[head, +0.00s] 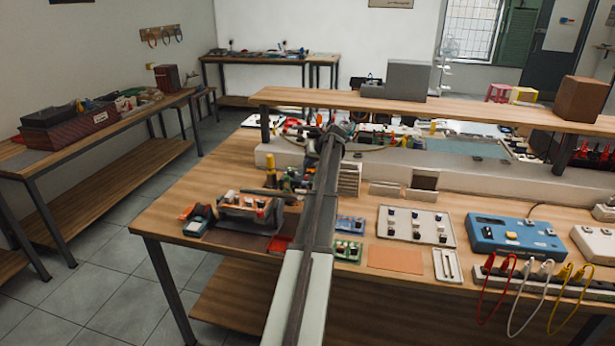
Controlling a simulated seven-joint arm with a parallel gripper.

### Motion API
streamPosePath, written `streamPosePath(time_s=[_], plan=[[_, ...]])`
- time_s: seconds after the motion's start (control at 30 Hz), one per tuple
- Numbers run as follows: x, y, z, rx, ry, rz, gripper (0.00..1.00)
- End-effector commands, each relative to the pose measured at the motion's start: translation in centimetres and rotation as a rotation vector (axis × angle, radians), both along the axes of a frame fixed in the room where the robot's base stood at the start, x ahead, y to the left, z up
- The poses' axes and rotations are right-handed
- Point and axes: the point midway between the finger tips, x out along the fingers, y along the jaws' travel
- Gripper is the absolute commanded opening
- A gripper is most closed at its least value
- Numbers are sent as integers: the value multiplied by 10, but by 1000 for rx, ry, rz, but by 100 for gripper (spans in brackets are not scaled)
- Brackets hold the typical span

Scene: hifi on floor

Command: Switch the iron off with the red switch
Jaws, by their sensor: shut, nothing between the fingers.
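My arm reaches forward from the bottom middle over the workbench (160,213). My gripper (288,184) seems to be the dark part left of the arm, low among small parts; it is shut and holds nothing I can see. Its fingertips are hard to make out. A yellow-handled tool (270,178) stands upright just left of it and may be the iron. A small blue and red device (196,221) lies near the bench's left edge. A blue box (513,236) with a small red spot is at the right. I cannot tell which part is the iron's red switch.
A grey holder (247,217) with small parts stands left of my arm. Green boards (347,250), an orange mat (395,259) and a white tray (416,226) lie right of it. A power strip (550,280) has hanging cables. A raised shelf (450,107) spans the back.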

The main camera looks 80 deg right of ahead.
Motion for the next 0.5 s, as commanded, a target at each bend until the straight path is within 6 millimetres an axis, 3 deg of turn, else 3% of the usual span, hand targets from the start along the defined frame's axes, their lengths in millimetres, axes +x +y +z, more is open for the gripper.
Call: streamPosePath(time_s=[0.2,0.5], plan=[[0,-2,-17,0,0,0,0],[0,-2,-19,-1,0,1,0]])
